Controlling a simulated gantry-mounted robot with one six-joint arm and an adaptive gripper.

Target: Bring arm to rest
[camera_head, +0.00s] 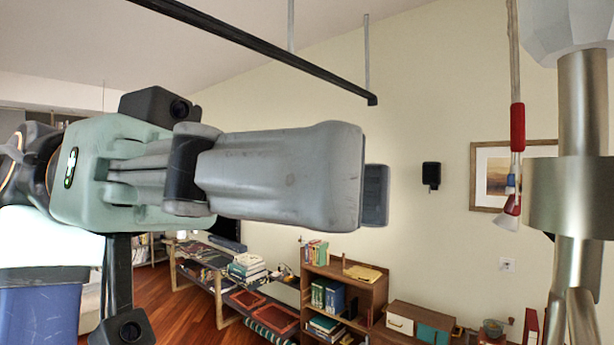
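My gripper (364,188) is large and close in the head camera view, raised in the air and pointing right. It has a pale green body and a broad grey finger, seen from the side. The near finger covers most of the far one, of which only a dark grey end shows past its tip. The gap between the fingers is hidden, and no held object is visible.
A black overhead rail (275,55) runs above. A low wooden bookcase (373,295) with books stands below right, next to a cabinet (399,325) and a long, low table with books. A framed picture (485,180) hangs on the wall. Wood floor shows at lower left.

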